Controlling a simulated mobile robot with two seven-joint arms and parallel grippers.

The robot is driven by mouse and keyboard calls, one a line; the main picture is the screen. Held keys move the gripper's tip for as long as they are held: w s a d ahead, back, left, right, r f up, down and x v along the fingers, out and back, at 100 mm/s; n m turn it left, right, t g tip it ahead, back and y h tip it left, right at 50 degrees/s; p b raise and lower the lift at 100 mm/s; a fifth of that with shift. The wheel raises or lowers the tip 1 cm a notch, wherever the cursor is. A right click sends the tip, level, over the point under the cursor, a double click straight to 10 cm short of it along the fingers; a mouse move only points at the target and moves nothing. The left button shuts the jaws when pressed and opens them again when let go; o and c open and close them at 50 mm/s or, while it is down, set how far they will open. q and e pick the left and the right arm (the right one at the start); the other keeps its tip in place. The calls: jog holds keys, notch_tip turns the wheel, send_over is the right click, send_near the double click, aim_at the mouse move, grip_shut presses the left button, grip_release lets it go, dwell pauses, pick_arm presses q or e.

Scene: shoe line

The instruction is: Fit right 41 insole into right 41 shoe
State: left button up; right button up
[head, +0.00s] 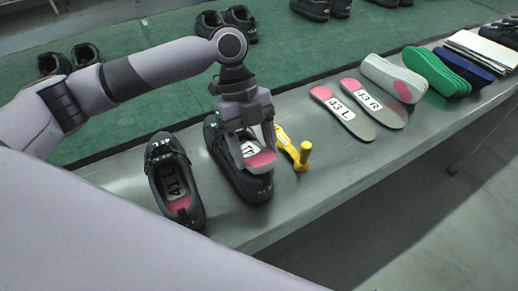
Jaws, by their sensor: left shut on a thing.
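Two black shoes stand side by side on the grey metal bench. The one on the right, taken as the right 41 shoe (239,184), lies beneath my left gripper (257,157). That gripper is shut on an insole (262,161) with a pink heel and a partly hidden white label. The insole's pink heel end shows at the shoe's opening; its front part is hidden by the gripper and shoe, so I cannot tell how deep it sits. The other black shoe (189,213) has an insole labelled 41 with a pink heel inside. My right gripper is out of view.
A yellow tool (303,158) lies close right of the shoe. More black shoes (240,20) stand on the green surface (300,50) behind.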

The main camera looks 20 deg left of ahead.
aim_at(248, 153)
pick_arm(q)
jog(key=shift+w+a+f, duration=0.25)
jog(key=shift+w+a, duration=0.2)
jog(key=shift+a, duration=0.15)
jog(key=shift+w+a+f, duration=0.25)
jog(key=shift+w+a, duration=0.15)
jog(key=shift+a, duration=0.2)
jog(key=shift+f+t+y, duration=0.3)
jog(key=shift+f+y, duration=0.1)
jog(key=shift+f, duration=0.3)
jog(key=shift+c, duration=0.9)
jog(key=shift+s+f, duration=0.15)
jog(key=shift+f, duration=0.1)
jog(key=o, duration=1.3)
jog(key=shift+r+p, duration=1.65)
jog(key=shift+p, duration=0.55)
